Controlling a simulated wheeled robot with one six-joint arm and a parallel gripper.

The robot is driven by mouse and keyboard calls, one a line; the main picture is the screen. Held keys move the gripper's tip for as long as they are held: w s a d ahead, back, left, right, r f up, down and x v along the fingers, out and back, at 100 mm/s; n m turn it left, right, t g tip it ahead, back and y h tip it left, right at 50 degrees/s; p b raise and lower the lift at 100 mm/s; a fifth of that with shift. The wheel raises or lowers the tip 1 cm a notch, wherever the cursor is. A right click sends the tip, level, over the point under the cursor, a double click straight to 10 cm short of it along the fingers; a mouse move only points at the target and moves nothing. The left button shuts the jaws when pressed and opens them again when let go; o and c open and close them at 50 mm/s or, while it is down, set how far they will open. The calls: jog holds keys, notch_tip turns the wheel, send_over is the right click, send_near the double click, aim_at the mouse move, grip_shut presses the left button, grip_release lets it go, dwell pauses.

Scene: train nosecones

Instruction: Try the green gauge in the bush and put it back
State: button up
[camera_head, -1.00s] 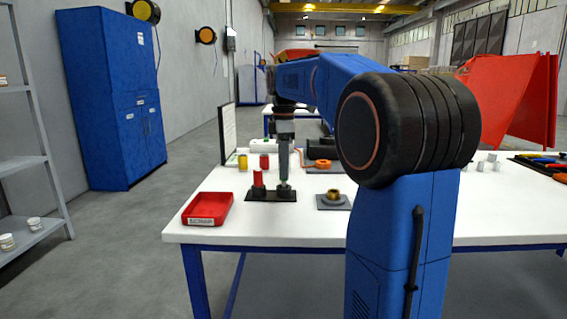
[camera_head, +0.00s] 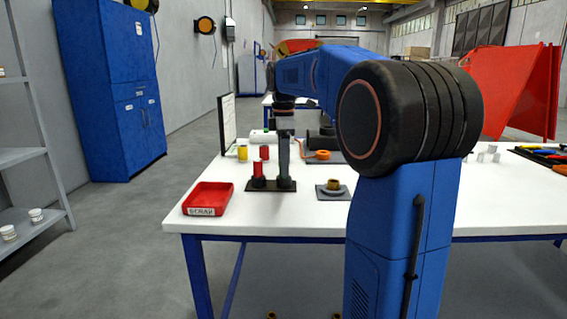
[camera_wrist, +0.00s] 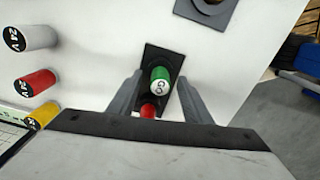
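The green gauge (camera_wrist: 160,76), with "Go" on its end, stands in a black stand (camera_head: 258,187). My gripper (camera_wrist: 159,77) is open, its two fingers on either side of the green gauge with visible gaps. In the head view my gripper (camera_head: 285,180) is down at the stand's right side and hides the green gauge. A red gauge (camera_head: 259,169) stands beside it in the same stand; its top (camera_wrist: 148,111) shows in the wrist view. The brass bush (camera_head: 334,185) sits on a grey plate (camera_head: 324,194) to the right; part of it shows at the wrist view's top edge (camera_wrist: 208,6).
A red tray (camera_head: 207,198) lies left of the stand. Yellow (camera_wrist: 43,115), red (camera_wrist: 35,82) and white (camera_wrist: 30,37) cylinders stand nearby. An orange ring (camera_head: 322,155) lies behind the bush. The table's front strip (camera_head: 280,222) is clear.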

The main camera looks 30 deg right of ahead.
jog(key=shift+r, duration=0.1)
notch_tip(320, 180, up, 17)
dwell(0.8)
jog(key=shift+s+r, duration=0.1)
